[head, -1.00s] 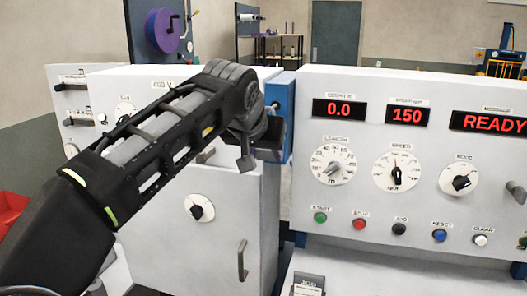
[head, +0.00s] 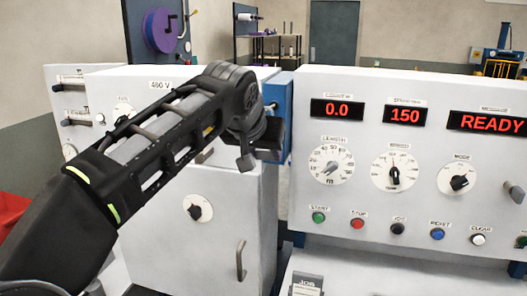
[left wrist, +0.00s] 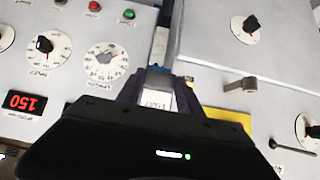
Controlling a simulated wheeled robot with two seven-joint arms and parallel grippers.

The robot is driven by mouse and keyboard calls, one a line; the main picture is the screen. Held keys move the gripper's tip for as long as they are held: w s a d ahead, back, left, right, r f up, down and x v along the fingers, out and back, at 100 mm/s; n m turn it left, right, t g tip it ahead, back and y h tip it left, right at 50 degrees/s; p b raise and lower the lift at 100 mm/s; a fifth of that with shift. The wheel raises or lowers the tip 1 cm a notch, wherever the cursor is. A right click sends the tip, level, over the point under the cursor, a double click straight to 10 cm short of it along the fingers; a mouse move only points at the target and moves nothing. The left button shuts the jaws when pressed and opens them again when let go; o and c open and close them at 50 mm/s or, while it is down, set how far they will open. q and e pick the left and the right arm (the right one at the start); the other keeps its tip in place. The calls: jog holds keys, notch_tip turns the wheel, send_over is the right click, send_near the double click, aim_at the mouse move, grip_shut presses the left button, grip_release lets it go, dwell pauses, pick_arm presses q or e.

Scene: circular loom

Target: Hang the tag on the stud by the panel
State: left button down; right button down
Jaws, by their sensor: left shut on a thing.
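My left gripper (head: 262,148) is in front of the blue post between the white cabinet and the display panel. In the left wrist view the left gripper (left wrist: 158,88) is shut on a small pale tag (left wrist: 158,100) with dark print. In the head view the tag cannot be made out behind the dark fingers. A small grey stud (head: 272,106) shows on the blue post (head: 284,100), just above the gripper. The tag's hole is not clear, and I cannot tell how far the tag is from the stud. My right gripper is not in view.
The panel (head: 405,200) with dials, buttons and red displays stands right of the post. The white cabinet (head: 245,185) with a knob and handle (head: 241,260) stands left, partly behind my arm. A yellow patch (left wrist: 235,118) shows behind the gripper in the wrist view.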

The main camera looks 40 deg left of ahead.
pick_arm(q)
jog(key=shift+f, duration=0.15)
jog(key=c, duration=0.7)
grip_release()
jog(key=f+p+v, duration=0.1)
jog(key=v, duration=0.7)
jog(key=shift+s+d+r, duration=0.2)
jog(key=shift+s+d, duration=0.05)
jog(key=shift+s, duration=0.35)
